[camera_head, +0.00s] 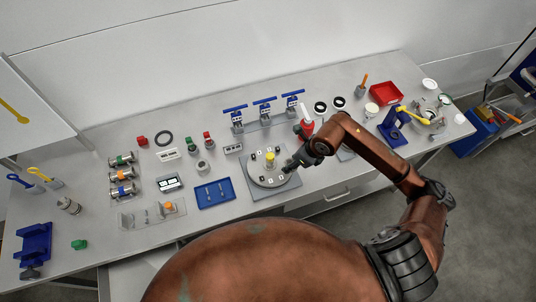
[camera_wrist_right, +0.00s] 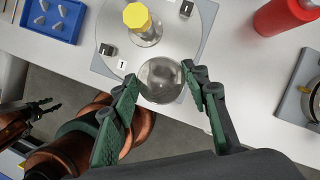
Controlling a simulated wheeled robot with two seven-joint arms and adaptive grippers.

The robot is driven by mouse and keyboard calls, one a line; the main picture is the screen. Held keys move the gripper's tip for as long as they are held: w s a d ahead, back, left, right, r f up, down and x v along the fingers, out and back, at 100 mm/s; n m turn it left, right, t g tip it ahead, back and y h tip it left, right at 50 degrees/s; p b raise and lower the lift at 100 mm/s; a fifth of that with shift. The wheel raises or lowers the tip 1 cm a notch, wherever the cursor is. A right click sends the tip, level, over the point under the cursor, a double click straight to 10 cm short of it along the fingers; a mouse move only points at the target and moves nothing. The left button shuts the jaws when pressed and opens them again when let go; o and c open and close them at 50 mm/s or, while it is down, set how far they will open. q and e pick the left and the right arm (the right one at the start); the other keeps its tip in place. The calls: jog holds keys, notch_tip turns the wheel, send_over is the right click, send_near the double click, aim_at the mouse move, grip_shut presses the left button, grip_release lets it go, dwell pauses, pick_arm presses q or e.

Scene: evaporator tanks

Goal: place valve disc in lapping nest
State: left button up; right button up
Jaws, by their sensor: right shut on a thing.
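The valve disc, a round grey metallic piece (camera_wrist_right: 160,80), is between the fingertips of my right gripper (camera_wrist_right: 160,84) in the right wrist view. The gripper is shut on it, at the near edge of a round grey plate (camera_wrist_right: 184,45). The plate also shows in the head view (camera_head: 257,177), with a yellow-topped centre post (camera_head: 270,159) and small numbered blocks around it. My right gripper (camera_head: 292,165) is at the plate's right side there and hides the disc. I cannot tell whether the disc touches the plate. My left gripper (camera_wrist_right: 50,112) is open and empty at lower left in the wrist view.
A blue tray (camera_head: 215,194) with small pieces lies left of the plate. A red bottle (camera_head: 306,126) stands behind my right gripper. Blue-handled valves (camera_head: 265,112) stand behind the plate. A red bin (camera_head: 386,92) is at the back right.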

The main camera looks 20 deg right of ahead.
jog(key=w+d+f+p, duration=0.1)
jog(key=w+d+f, duration=0.1)
jog(key=d, duration=0.1)
jog(key=w+d+f+p, duration=0.1)
jog(key=w+d+f, duration=0.2)
jog(key=d, duration=0.1)
jog(key=w+d+f+p, duration=0.2)
jog(key=d+f, duration=0.1)
jog(key=shift+w+d+f, duration=0.2)
jog(key=shift+w, duration=0.05)
jog(key=shift+w+d+f, duration=0.2)
jog(key=shift+d+f, duration=0.15)
jog(key=shift+f, duration=0.15)
notch_tip(320, 180, down, 3)
jog(key=shift+w+d+p, duration=0.1)
jog(key=shift+d+p, duration=0.05)
jog(key=shift+p, duration=0.25)
jog(key=shift+f, duration=0.25)
